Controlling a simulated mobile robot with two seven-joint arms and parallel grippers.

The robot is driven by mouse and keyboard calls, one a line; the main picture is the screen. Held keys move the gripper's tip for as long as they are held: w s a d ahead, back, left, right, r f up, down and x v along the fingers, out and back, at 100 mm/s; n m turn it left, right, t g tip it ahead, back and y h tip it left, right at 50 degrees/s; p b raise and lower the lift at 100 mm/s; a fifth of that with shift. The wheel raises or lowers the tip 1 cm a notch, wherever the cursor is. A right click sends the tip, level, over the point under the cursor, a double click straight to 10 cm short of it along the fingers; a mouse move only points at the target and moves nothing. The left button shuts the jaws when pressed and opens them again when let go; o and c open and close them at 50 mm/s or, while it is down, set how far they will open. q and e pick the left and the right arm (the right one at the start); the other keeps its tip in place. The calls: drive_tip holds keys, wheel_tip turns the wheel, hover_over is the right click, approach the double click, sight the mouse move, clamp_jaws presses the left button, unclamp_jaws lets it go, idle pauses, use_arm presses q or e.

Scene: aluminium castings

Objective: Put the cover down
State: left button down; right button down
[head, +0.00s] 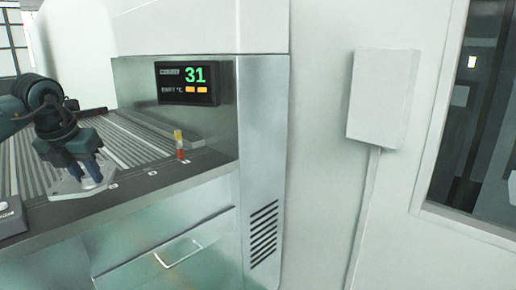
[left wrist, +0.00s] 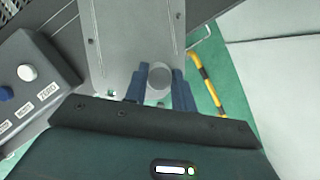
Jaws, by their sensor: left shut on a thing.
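The cover is a flat grey metal plate (left wrist: 128,35) with a round knob (left wrist: 158,76), filling the upper middle of the left wrist view. In the head view the cover (head: 68,187) shows as a pale plate at the front edge of the machine bed, partly hidden by my gripper. My left gripper (head: 92,180) points down over it. In the left wrist view the blue fingers of my left gripper (left wrist: 160,92) are shut on the knob, one on each side. I cannot tell whether the plate touches the bed. My right gripper is not in view.
The ribbed machine bed (head: 135,142) extends behind the cover. A control box (left wrist: 35,80) and a yellow-black bar (left wrist: 207,85) show in the left wrist view.

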use_arm(q)
drive_tip(key=s+d+f+n+g+p, duration=0.1)
drive_tip(key=s+d+f+n+g, duration=0.2)
drive_tip(key=n, duration=0.8)
drive_tip(key=s+d+f+n+g+p, duration=0.1)
drive_tip(key=s+d+f+n+g, duration=0.2)
drive_tip(key=s+d+f+n, duration=0.4)
drive_tip(key=s+d+f+n+g, duration=0.2)
drive_tip(key=s+d+f+n, duration=0.3)
drive_tip(key=d+n, duration=0.6)
wheel_tip(320, 180, down, 2)
drive_tip(key=n, duration=0.5)
drive_tip(key=shift+d+f+n+g+h+p, duration=0.15)
drive_tip(key=shift+d+n+g+h+p, duration=0.15)
drive_tip(key=shift+d+g+p, duration=0.1)
drive_tip(key=shift+s+d, duration=0.1)
